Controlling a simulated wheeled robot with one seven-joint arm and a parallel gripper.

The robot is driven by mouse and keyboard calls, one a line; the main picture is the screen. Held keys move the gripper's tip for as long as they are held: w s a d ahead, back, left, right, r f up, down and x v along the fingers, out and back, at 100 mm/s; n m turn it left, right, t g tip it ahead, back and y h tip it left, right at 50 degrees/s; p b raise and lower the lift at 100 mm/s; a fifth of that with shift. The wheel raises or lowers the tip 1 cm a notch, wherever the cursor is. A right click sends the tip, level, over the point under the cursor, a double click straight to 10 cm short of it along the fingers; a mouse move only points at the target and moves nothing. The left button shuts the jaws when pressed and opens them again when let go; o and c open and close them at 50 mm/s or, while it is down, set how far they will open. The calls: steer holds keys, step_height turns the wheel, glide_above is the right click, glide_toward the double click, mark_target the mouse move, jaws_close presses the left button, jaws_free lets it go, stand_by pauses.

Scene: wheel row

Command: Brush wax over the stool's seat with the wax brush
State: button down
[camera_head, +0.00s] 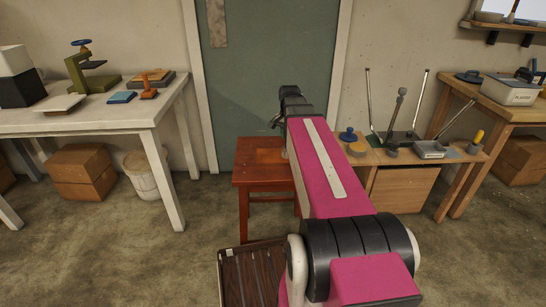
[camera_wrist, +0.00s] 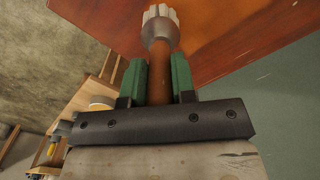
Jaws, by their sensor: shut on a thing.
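The stool (camera_head: 249,184) is reddish-brown wood and stands before the grey-green door, left of my arm, which hides its right part. Its seat fills the upper right of the wrist view (camera_wrist: 235,45), with a lighter orange area near the top. My gripper (camera_wrist: 158,78) has green fingers shut on the brown handle of the wax brush (camera_wrist: 160,62). The brush's pale bristle head points away from the gripper and shows against the seat. I cannot tell whether the bristles touch the seat. The brush is hidden behind my arm in the head view.
A white table (camera_head: 120,117) with a green press (camera_head: 90,75) and small blocks stands at the left. A low wooden bench (camera_head: 408,158) with upright rods, a tray and jars stands close right of my arm. A bucket (camera_head: 146,175) and boxes sit under the white table.

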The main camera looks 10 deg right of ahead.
steer(key=shift+r, duration=2.55)
steer(key=shift+a, duration=0.1)
steer(key=s+a+r+n, duration=0.3)
steer(key=a+n, duration=0.6)
steer(key=a, duration=0.1)
steer(key=shift+s+a+r, duration=0.15)
steer(key=shift+s+r, duration=0.05)
steer(key=shift+r, duration=0.05)
